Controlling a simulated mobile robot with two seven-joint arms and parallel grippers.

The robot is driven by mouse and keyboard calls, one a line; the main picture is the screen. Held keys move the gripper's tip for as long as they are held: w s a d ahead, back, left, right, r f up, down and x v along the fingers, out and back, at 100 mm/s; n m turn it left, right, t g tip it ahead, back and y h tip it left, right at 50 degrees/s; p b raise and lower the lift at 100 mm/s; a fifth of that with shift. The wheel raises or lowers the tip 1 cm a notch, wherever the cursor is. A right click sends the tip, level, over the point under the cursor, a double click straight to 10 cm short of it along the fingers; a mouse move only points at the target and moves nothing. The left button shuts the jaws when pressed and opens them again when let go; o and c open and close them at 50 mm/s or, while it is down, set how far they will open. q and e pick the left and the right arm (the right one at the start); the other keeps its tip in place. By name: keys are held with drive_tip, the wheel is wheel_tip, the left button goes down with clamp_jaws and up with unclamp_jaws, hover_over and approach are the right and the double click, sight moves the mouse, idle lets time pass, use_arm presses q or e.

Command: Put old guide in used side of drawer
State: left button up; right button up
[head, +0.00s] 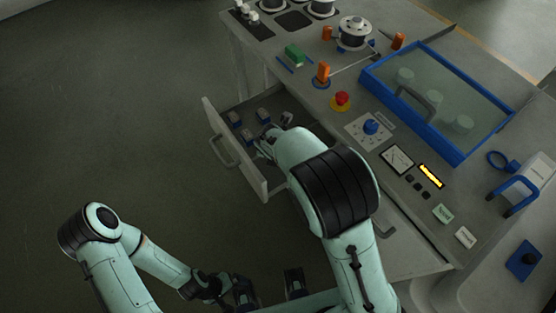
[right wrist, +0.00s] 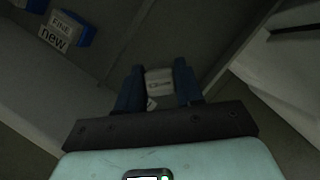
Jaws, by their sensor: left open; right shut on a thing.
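The drawer (head: 234,165) stands open at the front of the bench in the head view. My right gripper (head: 264,146) reaches into or just over its near part, partly hidden by my right arm. In the right wrist view my right gripper (right wrist: 158,88) is shut on a small pale grey block, the guide (right wrist: 159,80), between its blue fingers. Its small lettering is too blurred to read surely. Whether the guide touches the drawer floor I cannot tell. My left gripper (head: 269,289) is open and empty at the bottom of the head view, away from the drawer.
Several small blue-and-grey blocks (head: 247,136) sit in the drawer's far part. The bench top holds a blue-framed clear cover (head: 440,95), a red button (head: 341,99) and orange-handled parts (head: 322,72). The floor at left is clear.

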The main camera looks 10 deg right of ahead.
drive_tip(key=shift+f, duration=1.8)
drive_tip(key=shift+f, duration=0.1)
drive_tip(key=o, duration=1.1)
drive_tip(key=shift+r, duration=0.2)
drive_tip(key=p+v, duration=0.1)
drive_tip(key=v, duration=1.1)
drive_tip(key=shift+f, duration=0.1)
